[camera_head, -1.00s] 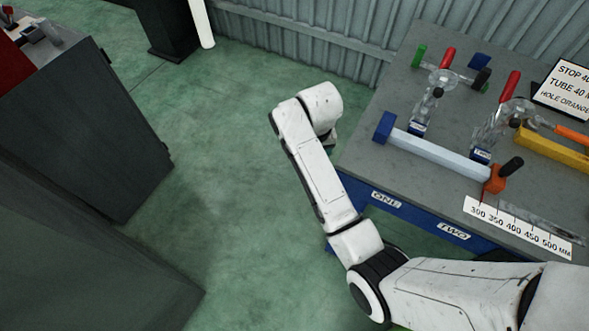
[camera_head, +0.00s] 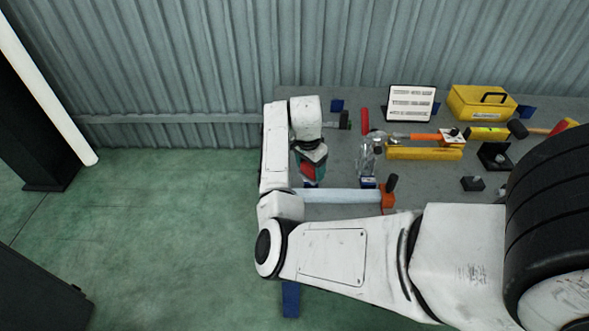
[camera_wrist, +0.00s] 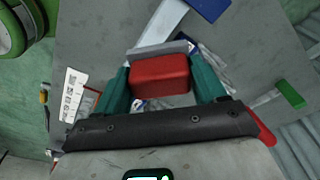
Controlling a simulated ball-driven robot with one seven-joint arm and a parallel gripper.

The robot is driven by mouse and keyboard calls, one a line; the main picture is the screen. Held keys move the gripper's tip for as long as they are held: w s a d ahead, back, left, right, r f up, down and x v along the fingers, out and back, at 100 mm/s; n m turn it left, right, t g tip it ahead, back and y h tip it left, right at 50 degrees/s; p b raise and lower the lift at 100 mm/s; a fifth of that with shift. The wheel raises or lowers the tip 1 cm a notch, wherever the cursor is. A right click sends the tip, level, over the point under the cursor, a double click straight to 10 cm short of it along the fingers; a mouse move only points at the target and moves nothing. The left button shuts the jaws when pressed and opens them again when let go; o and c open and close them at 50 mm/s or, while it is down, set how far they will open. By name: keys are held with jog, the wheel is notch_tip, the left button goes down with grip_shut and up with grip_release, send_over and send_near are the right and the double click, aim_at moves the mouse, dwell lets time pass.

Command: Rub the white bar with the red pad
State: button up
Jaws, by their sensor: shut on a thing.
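The white bar (camera_head: 340,196) lies along the front of the bench, its right end at an orange clamp (camera_head: 388,197). My arm hides its left end in the head view. In the wrist view the bar (camera_wrist: 165,18) runs up beside a blue block (camera_wrist: 210,6). My gripper (camera_wrist: 160,78) has its teal fingers closed on the sides of the red pad (camera_wrist: 160,72), which has a grey slab on its far face. In the head view my gripper (camera_head: 310,168) is near the bar's left end. I cannot tell whether pad and bar touch.
A clear bottle-like object (camera_head: 367,160) stands close behind the bar. A yellow bar (camera_head: 425,153), a sign (camera_head: 409,103) and a yellow box (camera_head: 480,102) lie farther right and back. The corrugated wall (camera_head: 200,60) is behind the bench. Green floor is open at left.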

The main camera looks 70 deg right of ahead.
jog(key=shift+f, duration=1)
jog(key=shift+f+b, duration=1.25)
jog(key=shift+f, duration=0.75)
jog(key=shift+f+b, duration=0.65)
jog(key=shift+f, duration=0.3)
